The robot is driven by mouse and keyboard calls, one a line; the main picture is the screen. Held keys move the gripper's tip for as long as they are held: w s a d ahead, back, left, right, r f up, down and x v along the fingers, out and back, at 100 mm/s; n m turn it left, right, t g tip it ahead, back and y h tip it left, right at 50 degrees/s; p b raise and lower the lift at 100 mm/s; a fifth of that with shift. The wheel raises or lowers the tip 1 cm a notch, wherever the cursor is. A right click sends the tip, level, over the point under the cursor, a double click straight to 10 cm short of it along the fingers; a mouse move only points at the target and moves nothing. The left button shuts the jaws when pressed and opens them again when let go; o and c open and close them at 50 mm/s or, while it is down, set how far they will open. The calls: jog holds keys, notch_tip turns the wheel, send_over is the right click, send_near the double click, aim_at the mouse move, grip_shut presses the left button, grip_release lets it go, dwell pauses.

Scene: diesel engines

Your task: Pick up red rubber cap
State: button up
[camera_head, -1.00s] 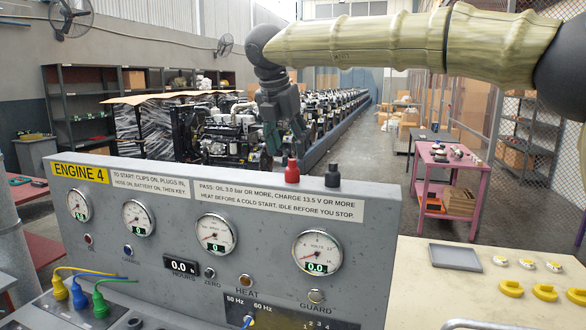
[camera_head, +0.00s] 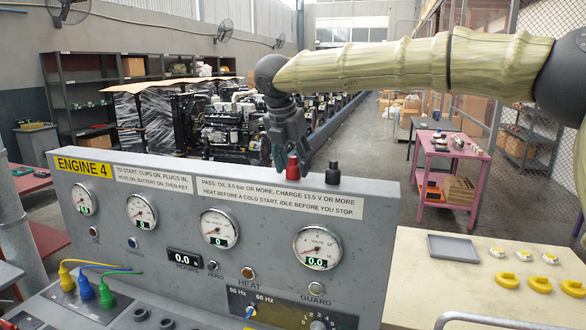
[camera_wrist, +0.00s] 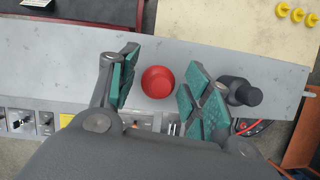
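The red rubber cap (camera_head: 293,168) stands upright on the top of the grey engine panel (camera_head: 120,165), just left of a black cap (camera_head: 333,172). In the wrist view the red cap (camera_wrist: 158,82) lies between the two green-padded fingers of my gripper (camera_wrist: 157,88), with a gap on each side. My gripper is open and empty, pointing down over the cap. In the head view my gripper (camera_head: 283,160) is just above and beside the red cap. The black cap (camera_wrist: 240,91) is close outside the right finger in the wrist view.
Gauges and knobs cover the panel's front face. A cream table (camera_head: 415,290) at right holds a grey tray (camera_head: 455,252), several yellow rings (camera_head: 540,284) and small pucks. A pink cart (camera_head: 450,165) stands behind.

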jog(key=c, duration=0.4)
